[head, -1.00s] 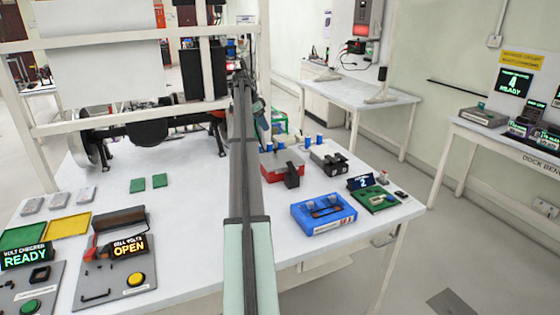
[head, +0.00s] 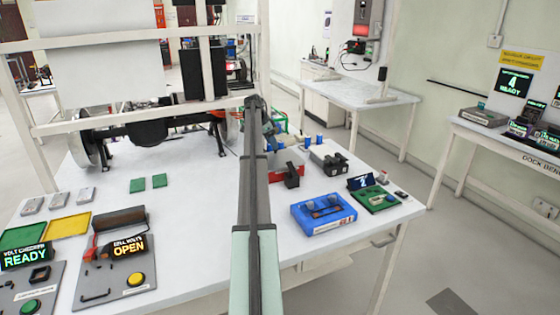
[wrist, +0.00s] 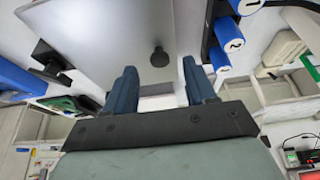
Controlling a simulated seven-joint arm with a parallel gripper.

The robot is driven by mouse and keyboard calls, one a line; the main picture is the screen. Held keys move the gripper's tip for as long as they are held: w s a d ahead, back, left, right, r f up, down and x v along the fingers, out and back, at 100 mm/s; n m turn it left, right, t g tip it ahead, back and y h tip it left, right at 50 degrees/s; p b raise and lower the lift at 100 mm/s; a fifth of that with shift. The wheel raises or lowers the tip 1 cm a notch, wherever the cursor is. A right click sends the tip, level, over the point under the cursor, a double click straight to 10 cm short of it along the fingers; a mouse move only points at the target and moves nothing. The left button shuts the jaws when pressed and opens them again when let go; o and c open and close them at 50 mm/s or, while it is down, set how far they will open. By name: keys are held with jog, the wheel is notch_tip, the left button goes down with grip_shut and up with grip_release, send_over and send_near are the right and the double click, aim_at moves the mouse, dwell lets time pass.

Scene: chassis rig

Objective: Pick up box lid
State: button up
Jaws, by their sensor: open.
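The box lid (wrist: 100,32) is a flat grey plate with a round black knob (wrist: 158,57), seen close in the wrist view. My gripper (wrist: 162,85) has two blue fingers, spread apart and empty. The knob shows beyond the fingertips, between their lines, and is not held. In the head view, the red box (head: 277,177) stands on the table with a black part at its front. My gripper (head: 271,139) is by its far left side there, and my arm hides part of the box. Whether the fingers touch anything cannot be told.
A blue tray (head: 323,228) and a green board (head: 376,200) lie right of my arm. A grey case (head: 328,158) and blue cylinders stand near the red box. Numbered blue cylinders (wrist: 228,35) show right of the lid in the wrist view.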

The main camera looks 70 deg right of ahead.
aim_at(280, 157)
jog(key=shift+x, duration=1.6)
jog(key=shift+c, duration=0.2)
jog(key=shift+r, duration=0.1)
grip_shut()
